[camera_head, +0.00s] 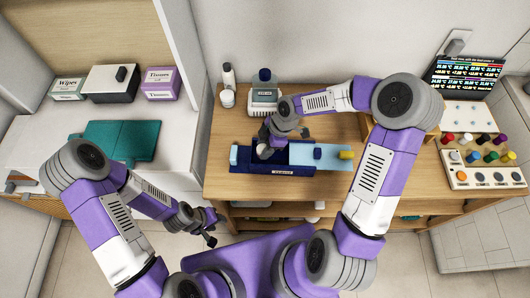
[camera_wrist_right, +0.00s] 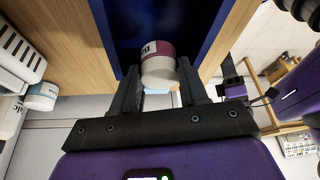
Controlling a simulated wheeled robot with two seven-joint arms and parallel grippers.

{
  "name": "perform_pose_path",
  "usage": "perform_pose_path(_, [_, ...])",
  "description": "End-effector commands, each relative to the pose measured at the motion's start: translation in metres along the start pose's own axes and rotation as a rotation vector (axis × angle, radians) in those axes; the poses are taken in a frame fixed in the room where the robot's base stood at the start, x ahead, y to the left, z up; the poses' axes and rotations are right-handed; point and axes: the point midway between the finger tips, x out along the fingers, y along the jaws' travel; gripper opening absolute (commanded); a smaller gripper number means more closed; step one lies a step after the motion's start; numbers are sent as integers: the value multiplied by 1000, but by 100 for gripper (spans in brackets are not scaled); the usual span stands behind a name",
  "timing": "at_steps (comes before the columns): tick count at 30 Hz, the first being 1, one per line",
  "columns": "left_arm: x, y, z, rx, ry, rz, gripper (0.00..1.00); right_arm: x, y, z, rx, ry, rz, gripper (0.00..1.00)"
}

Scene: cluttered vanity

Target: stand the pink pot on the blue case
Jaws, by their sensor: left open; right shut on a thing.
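The blue case (camera_head: 240,168) is a dark blue, low box on the wooden vanity in the head view, with a small label on its front. It also shows as a blue surface in the right wrist view (camera_wrist_right: 180,22). My right gripper (camera_head: 272,148) is over the case's left half. In the right wrist view it is shut on the pink pot (camera_wrist_right: 158,65), a small white jar with a magenta band. Whether the pot touches the case I cannot tell. My left gripper (camera_head: 207,228) is open and empty, in front of the vanity and away from the case.
A light blue piece (camera_head: 318,152) and a yellow item (camera_head: 346,155) are at the case's right. White bottles (camera_head: 228,85) and a labelled box (camera_head: 264,100) stand behind. A rack of coloured knobs (camera_head: 485,158) is at the right. Bare wood lies left of the case.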

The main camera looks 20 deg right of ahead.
Motion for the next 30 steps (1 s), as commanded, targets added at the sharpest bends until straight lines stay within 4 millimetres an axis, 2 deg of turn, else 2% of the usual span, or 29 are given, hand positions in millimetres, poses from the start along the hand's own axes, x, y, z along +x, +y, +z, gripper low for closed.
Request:
perform_pose_path(5, [3,-1,0,0,0,0,43,13,0,5,-1,0,-1,9])
perform_pose_path(12, [10,-4,-1,0,1,0,43,41,0,16,-1,0,0,9])
perform_pose_path(23, [13,-5,-1,0,1,0,43,44,0,18,-1,0,1,9])
perform_pose_path(24, [12,-4,-1,0,1,0,43,43,0,18,0,0,1,49])
perform_pose_path(25, [12,-4,-1,0,1,0,43,43,0,17,0,0,1,54])
perform_pose_path(30, [12,-4,-1,0,1,0,43,42,0,17,0,0,1,54])
